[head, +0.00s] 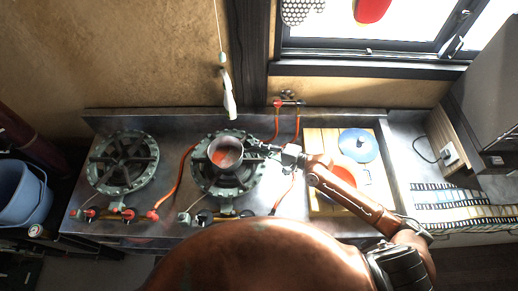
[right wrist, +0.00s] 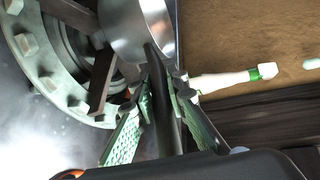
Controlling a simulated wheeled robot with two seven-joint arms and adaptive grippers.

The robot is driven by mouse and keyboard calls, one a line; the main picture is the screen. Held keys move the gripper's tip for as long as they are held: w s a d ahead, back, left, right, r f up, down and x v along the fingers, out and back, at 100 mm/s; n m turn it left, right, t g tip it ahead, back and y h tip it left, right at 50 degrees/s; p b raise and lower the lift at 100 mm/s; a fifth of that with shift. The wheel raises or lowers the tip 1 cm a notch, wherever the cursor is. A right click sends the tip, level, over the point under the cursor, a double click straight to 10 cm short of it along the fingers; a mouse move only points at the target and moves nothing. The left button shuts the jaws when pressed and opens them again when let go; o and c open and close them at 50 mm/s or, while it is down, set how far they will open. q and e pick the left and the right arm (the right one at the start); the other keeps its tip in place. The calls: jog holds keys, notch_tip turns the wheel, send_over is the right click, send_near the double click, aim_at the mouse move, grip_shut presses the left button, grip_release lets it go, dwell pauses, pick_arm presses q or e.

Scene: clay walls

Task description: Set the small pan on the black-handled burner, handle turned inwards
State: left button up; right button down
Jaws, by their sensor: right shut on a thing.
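The small pan (head: 226,153), metal with a reddish inside, is over the upper middle of the right burner (head: 254,178), a round greenish ring with dark bars. Its handle points right in the head view. My right gripper (head: 262,148) is shut on the handle. The right wrist view shows the dark handle (right wrist: 160,85) between the green fingers and the pan's shiny side (right wrist: 140,30) beside the burner (right wrist: 22,45). I cannot tell whether the pan touches the bars. A dark knob (head: 203,217) shows at the right burner's front. My left gripper is not in view.
A second burner (head: 122,163) stands left, with red handles (head: 90,213) in front. Orange hoses cross the metal counter. A white utensil (head: 229,95) hangs behind the pan.

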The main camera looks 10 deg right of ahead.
jog(key=shift+f, duration=0.1)
jog(key=c, duration=1.9)
grip_release()
jog(key=shift+s+d, duration=0.15)
jog(key=shift+d, duration=0.05)
jog(key=b+v, duration=0.3)
jog(key=v, duration=0.8)
jog(key=shift+s+r, duration=0.2)
jog(key=shift+r, duration=0.1)
jog(key=shift+d, duration=0.1)
